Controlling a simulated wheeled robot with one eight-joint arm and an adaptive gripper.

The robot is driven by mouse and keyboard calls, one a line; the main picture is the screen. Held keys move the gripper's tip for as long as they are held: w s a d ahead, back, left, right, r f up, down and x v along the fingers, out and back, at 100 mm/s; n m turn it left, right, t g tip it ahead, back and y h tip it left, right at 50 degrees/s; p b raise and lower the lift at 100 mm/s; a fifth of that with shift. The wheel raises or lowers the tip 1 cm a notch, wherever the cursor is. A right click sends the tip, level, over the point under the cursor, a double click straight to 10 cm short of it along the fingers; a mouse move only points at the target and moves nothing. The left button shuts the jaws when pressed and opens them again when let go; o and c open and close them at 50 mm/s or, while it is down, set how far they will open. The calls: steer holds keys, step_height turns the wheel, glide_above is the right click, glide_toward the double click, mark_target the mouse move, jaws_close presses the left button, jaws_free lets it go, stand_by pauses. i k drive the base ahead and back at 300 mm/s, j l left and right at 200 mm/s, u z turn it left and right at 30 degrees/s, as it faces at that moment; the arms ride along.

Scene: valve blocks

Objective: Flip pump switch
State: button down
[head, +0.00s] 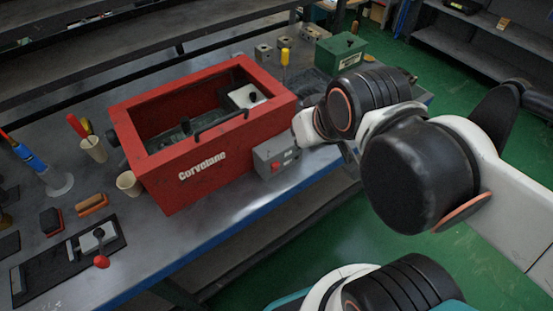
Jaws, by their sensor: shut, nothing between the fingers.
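A red parts-washer box (226,161) marked "Corvelane" stands on the metal bench, its top open. A small grey switch box (263,157) with a red button or switch (275,167) and a small pale label is on its front, near the right corner. I cannot tell which position the switch is in. My arm comes in from the right, and its white and black wrist links are just right of the switch box, close to it in the picture. I cannot make out my gripper's fingers, which are hidden by the arm. Contact with the switch box cannot be seen.
Left of the red box are a cup with tools (94,150), an empty cup (129,184), a brush (91,205) and a dark mat (62,269) with a red-knobbed valve. Behind it are metal blocks and a green box (341,53). The bench's front edge is clear.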

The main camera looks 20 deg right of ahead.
mark_target(275, 167)
steer(key=k+j+z, duration=0.1)
steer(key=j+z, duration=0.15)
steer(key=k+j+z, duration=0.2)
steer(key=j, duration=0.15)
steer(key=j+z, duration=0.25)
steer(key=k+j, duration=0.05)
